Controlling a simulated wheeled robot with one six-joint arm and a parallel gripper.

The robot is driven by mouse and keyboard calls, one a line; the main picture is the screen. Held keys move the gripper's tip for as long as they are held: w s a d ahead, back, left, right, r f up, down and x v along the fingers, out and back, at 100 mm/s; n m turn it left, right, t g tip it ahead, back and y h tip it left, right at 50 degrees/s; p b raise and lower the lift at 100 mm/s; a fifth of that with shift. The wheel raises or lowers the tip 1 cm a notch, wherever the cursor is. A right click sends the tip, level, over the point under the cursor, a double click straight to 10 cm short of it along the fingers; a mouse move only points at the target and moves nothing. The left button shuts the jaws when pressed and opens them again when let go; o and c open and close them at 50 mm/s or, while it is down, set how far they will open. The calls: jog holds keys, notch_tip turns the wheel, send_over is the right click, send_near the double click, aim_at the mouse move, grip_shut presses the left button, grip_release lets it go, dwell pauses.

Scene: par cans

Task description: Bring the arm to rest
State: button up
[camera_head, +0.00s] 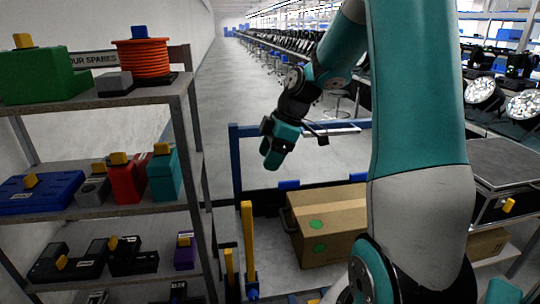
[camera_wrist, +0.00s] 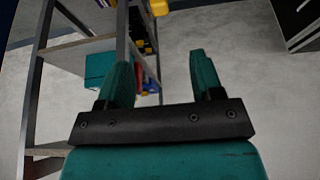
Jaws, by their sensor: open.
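My teal arm rises at the right of the head view and bends over, so that my gripper (camera_head: 276,150) hangs in the air over the aisle, pointing down. It is right of the shelf rack and above the blue-framed cart. In the wrist view my gripper (camera_wrist: 163,85) has its two teal fingers well apart. Nothing is between them; grey floor shows through the gap. The fingers touch nothing that I can see.
A shelf rack (camera_head: 190,150) with cases and an orange cable reel (camera_head: 142,58) stands at the left. A cardboard box (camera_head: 328,222) with green dots sits below my gripper. A dark case (camera_head: 506,165) and par cans (camera_head: 480,91) are at the right. Open floor (camera_head: 225,90) runs down the aisle.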

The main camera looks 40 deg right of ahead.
jog(key=shift+r, duration=0.1)
dwell(0.6)
jog(key=s+a+r, duration=0.2)
jog(key=a+r, duration=0.1)
jog(key=a, duration=0.8)
jog(key=s+a+r+m+g, duration=0.1)
jog(key=s+a+m, duration=0.3)
jog(key=s+a, duration=1.2)
jog(key=shift+s+a+g, duration=0.35)
jog(key=shift+a+g, duration=0.05)
jog(key=shift+g, duration=0.4)
jog(key=shift+c, duration=0.3)
